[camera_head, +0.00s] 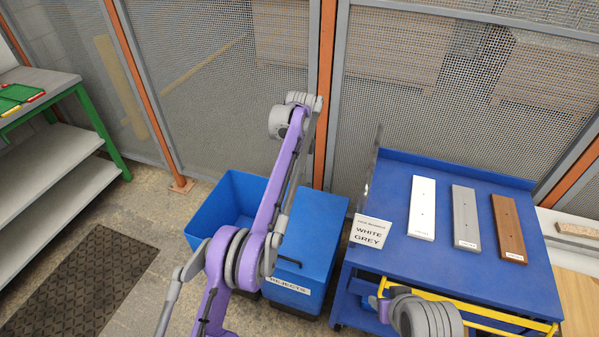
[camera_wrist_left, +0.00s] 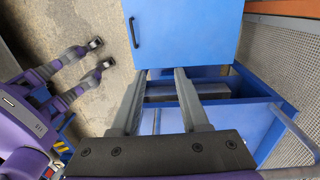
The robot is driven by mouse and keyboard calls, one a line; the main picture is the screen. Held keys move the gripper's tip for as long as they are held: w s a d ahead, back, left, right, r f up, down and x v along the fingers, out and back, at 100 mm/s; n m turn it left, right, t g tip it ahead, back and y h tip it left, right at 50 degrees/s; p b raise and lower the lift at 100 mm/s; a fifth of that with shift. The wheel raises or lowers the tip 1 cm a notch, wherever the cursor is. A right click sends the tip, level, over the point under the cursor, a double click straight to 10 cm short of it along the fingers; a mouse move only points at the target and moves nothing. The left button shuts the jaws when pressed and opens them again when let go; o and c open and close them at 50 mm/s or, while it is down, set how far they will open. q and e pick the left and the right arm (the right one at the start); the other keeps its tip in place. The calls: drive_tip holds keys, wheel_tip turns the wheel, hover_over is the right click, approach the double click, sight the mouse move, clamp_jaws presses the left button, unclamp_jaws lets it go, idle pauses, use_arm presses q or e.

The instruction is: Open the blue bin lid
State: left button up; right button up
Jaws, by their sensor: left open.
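The blue bin with the "REJECTS" label (camera_head: 288,286) stands at the middle of the head view, partly behind my left arm. Its blue lid (camera_head: 318,225) lies flat and shut, with a dark handle (camera_head: 290,261) near the front. In the left wrist view the lid (camera_wrist_left: 190,30) fills the top middle, and its black handle (camera_wrist_left: 134,33) is at its left. My left gripper (camera_wrist_left: 158,71) is open and empty. Its fingertips appear at the lid's near edge in that view, apart from the handle; I cannot tell whether they touch. My right gripper is not visible.
An open blue bin (camera_head: 207,222) stands left of the lidded one. A blue cart (camera_head: 385,265) close on the right carries white, grey and brown boards and a "WHITE GREY" sign (camera_head: 370,231). Mesh fencing (camera_head: 220,90) is behind. Floor is clear at the left, around a dark mat (camera_head: 80,275).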

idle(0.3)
use_arm(q)
drive_tip(key=s+a+r+n+t, duration=0.3)
drive_tip(key=s+a+r+n, duration=0.75)
drive_tip(key=s, duration=0.35)
drive_tip(key=s+a+f+n+t, duration=0.1)
drive_tip(key=s+a+f+n, duration=0.1)
drive_tip(key=s, duration=0.6)
drive_tip(key=s+a+f+n+t, duration=0.1)
drive_tip(key=s+f+n, duration=0.4)
drive_tip(key=s, duration=0.4)
drive_tip(key=s+a+f+n+t, duration=0.1)
drive_tip(key=s+a+f+n, duration=0.1)
drive_tip(key=s, duration=0.6)
drive_tip(key=shift+s+a+f+n, duration=0.3)
drive_tip(key=shift+f+n, duration=0.5)
drive_tip(key=shift+n, duration=0.25)
